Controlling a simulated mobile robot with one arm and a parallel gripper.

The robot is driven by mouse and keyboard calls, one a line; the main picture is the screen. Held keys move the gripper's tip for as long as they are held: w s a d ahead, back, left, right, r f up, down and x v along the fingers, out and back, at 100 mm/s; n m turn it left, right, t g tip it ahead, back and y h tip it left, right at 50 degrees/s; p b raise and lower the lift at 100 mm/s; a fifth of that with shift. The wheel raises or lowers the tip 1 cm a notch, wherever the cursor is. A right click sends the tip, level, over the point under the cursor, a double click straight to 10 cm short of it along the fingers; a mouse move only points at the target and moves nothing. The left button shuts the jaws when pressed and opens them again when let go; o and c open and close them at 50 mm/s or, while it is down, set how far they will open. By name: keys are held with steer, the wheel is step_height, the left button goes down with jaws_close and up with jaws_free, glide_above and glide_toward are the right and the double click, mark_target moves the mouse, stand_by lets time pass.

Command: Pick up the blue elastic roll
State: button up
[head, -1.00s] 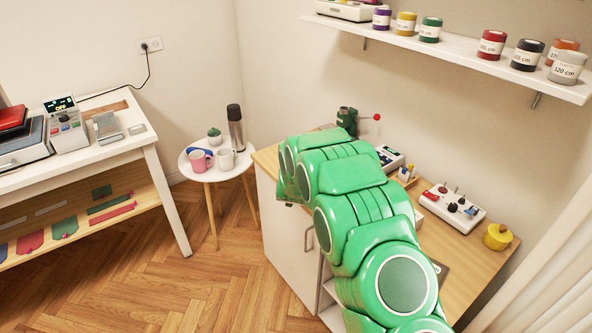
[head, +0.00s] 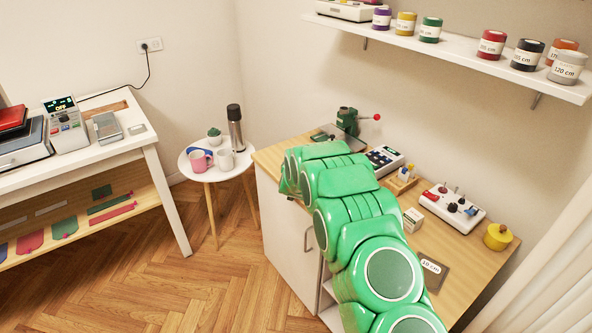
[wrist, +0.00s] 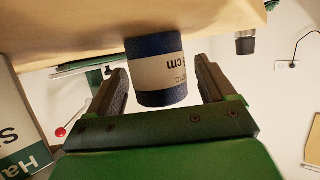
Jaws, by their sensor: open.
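The blue elastic roll (wrist: 158,72) shows in the wrist view, dark blue with a cream label printed in cm. The picture is turned over, and the roll's far end meets a wooden surface (wrist: 70,35) at the top. My gripper (wrist: 157,66) is open, with one finger on each side of the roll. In the head view my green arm reaches over the wooden counter (head: 476,265) and hides both roll and gripper.
On the counter are a green device with a red knob (head: 347,121), a keypad box (head: 384,160), a white control box (head: 453,206) and a yellow pot (head: 497,237). A wall shelf (head: 460,55) holds several coloured rolls. A round side table (head: 217,171) stands left.

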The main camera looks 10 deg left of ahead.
steer(key=c, duration=1)
steer(key=shift+c, duration=0.2)
steer(key=shift+r, duration=0.1)
steer(key=shift+r, duration=0.6)
steer(key=s+d+r, duration=0.4)
steer(key=s+r, duration=0.7)
steer(key=s, duration=0.2)
steer(key=shift+s+d+r, duration=0.15)
steer(key=shift+r, duration=0.2)
